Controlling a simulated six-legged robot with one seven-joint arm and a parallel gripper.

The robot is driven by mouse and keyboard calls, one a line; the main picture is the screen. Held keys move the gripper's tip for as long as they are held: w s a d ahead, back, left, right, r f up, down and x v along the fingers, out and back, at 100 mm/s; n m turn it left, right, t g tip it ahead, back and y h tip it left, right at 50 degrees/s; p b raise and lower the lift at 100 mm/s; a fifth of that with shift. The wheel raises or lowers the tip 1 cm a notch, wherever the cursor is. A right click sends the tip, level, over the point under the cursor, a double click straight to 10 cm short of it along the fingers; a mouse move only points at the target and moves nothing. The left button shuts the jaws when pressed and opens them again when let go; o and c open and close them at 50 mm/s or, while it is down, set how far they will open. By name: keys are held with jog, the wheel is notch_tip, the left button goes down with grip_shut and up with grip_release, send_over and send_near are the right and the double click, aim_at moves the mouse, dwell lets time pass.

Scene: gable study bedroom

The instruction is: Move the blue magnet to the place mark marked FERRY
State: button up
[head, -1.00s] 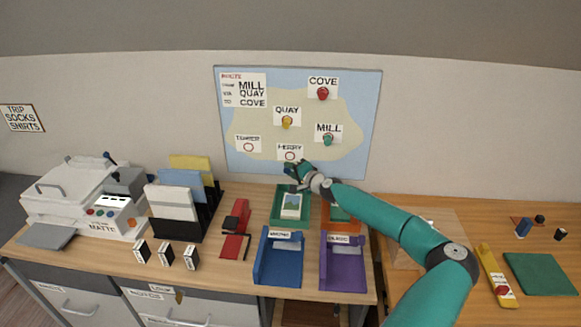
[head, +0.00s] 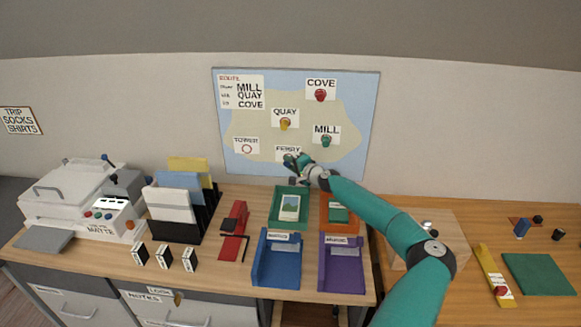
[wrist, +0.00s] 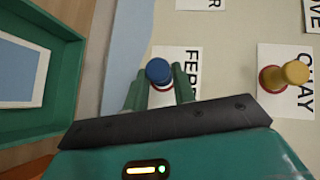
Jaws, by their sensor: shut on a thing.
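The blue magnet (wrist: 158,71) sits between the two fingers of my gripper (wrist: 160,88) in the wrist view. My gripper is shut on it, in front of the FERRY card (wrist: 190,62). In the head view my gripper (head: 292,161) is at the lower part of the map board (head: 371,110), over the FERRY card (head: 281,150), and hides the card's ring. I cannot tell whether the magnet touches the board.
A yellow magnet (head: 285,124) is at QUAY, a red one (head: 320,95) at COVE and a green one (head: 326,141) at MILL. The TOWER card (head: 246,146) shows an empty ring. A green tray (head: 276,212) stands below the board.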

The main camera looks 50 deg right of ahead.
jog(key=shift+w+d, duration=0.3)
jog(key=shift+d, duration=0.05)
dwell(0.7)
jog(key=o, duration=0.8)
jog(key=shift+o, duration=0.2)
jog(key=s+a, duration=0.4)
jog(key=a, duration=0.1)
jog(key=shift+s+a, duration=0.2)
jog(key=shift+a, duration=0.05)
dwell(0.5)
dwell(0.5)
